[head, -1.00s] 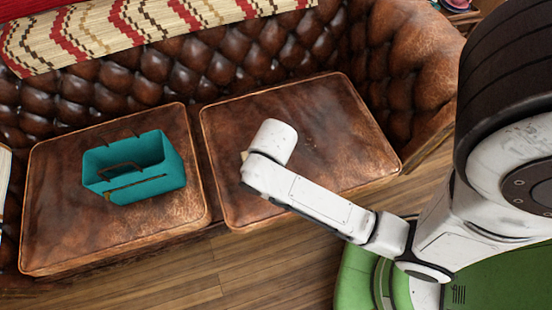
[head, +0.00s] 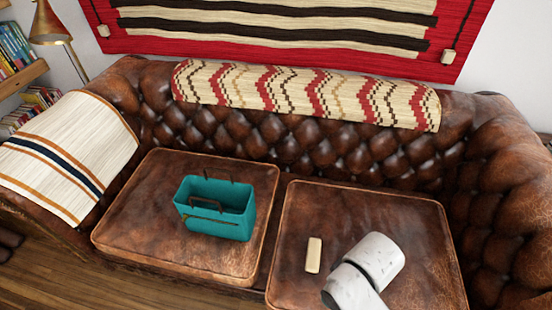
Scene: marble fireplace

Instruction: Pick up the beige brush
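The beige brush (head: 314,255) is a small, pale, oblong block lying on the right seat cushion of the brown leather sofa, in the head view. Its long side runs roughly front to back. My white arm comes in from the bottom edge, and its rounded wrist part is just right of the brush, with a gap showing between them in the picture. My gripper's fingers do not show.
A teal open bag (head: 218,212) with dark handles stands on the left seat cushion (head: 130,235). The right seat cushion (head: 410,215) is otherwise bare. A tufted backrest with a patterned throw (head: 300,95) rises behind. A striped blanket (head: 65,160) covers the left armrest.

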